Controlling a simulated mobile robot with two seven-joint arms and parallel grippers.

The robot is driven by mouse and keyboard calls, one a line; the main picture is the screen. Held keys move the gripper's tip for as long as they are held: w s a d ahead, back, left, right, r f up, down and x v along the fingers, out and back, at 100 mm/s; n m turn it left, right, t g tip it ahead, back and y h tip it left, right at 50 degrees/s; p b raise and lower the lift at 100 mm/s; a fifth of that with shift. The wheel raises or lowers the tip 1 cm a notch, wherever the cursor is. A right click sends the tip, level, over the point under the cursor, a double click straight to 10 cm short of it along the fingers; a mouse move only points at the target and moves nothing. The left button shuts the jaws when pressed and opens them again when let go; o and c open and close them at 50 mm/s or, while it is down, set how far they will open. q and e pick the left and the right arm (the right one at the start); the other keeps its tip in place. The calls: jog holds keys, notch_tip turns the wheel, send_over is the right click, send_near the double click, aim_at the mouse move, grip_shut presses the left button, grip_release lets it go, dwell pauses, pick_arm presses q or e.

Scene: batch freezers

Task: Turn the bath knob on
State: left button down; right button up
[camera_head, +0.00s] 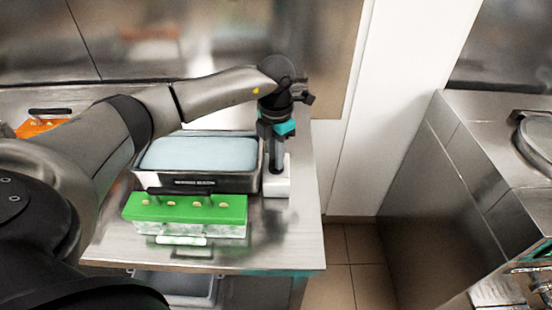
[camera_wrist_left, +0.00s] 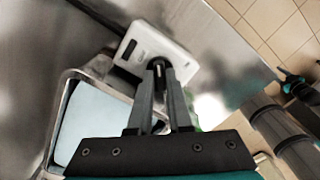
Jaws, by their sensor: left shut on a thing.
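The bath knob (camera_wrist_left: 158,66) is a small dark knob on a white control box (camera_head: 277,187) at the right end of the bath (camera_head: 160,181). The box also shows in the left wrist view (camera_wrist_left: 180,57). My left gripper (camera_head: 276,168) points down over the box, and its fingers (camera_wrist_left: 160,78) are shut on the knob. In the head view the gripper hides the knob. The bath is a metal basin with a pale blue surface. A black and teal part in the left wrist view (camera_wrist_left: 295,85) looks like my right gripper, too small to read.
A green-topped mold rack (camera_head: 185,208) stands just in front of the bath on the steel table (camera_head: 290,245). An orange item (camera_head: 40,127) lies at the far left. A white wall column (camera_head: 385,110) and another steel counter (camera_head: 490,130) stand to the right, across a tiled floor gap.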

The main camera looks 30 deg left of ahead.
pick_arm(q)
jog(key=m+b, duration=0.1)
jog(key=m, duration=0.3)
jog(key=shift+w, duration=0.1)
jog(key=shift+m+b, duration=0.6)
jog(key=shift+m, duration=1.5)
jog(key=c, duration=0.8)
grip_release()
jog(key=shift+c, duration=0.2)
jog(key=shift+r, duration=0.1)
notch_tip(320, 180, up, 15)
